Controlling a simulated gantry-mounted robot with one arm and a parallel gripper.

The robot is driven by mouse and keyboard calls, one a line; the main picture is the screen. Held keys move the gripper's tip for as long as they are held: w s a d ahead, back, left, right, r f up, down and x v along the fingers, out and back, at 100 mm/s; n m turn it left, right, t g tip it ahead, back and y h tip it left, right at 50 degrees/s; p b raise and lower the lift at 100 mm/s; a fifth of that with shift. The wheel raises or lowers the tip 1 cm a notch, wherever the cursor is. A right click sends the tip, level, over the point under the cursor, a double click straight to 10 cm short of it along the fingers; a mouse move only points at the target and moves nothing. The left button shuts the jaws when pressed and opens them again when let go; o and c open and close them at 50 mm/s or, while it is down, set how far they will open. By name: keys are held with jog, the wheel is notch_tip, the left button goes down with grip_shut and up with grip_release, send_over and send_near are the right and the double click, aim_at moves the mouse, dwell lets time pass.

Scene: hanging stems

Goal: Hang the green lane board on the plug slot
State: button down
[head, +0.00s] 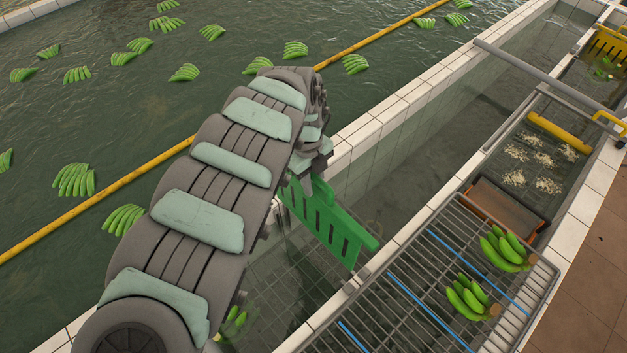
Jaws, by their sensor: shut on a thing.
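The green lane board (322,222), a flat slotted panel, hangs tilted over the narrow water channel, its lower right end near the tiled wall beside the rack. My gripper (303,183) is at the board's upper left end, mostly hidden by my arm, and is shut on the board. Small grey fittings (356,279) sit on the wall edge just below the board's right end. I cannot tell whether the board touches them, or which fitting is the plug slot.
A wire rack (390,318) with blue strips and two banana hands (468,297) lies at right. A grey bar (545,74) crosses the channel further back. A yellow boom (110,188) floats in the large pool, among several banana hands. More bananas (233,322) float below my arm.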

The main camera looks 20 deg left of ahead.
send_over(313, 232)
jog(key=shift+w+f, duration=0.2)
jog(key=shift+f, duration=4.35)
jog(key=shift+w+f, duration=0.2)
jog(key=shift+f, duration=4.3)
jog(key=shift+s+a+f+b, duration=0.1)
jog(key=shift+f+b, duration=0.65)
jog(key=shift+f, duration=0.15)
notch_tip(313, 232, down, 10)
jog(key=b, duration=0.8)
jog(key=shift+r, duration=0.25)
jog(key=shift+f+b, duration=0.45)
jog(key=c, duration=1.1)
grip_release()
jog(key=o, duration=1.1)
jog(key=shift+r, duration=0.1)
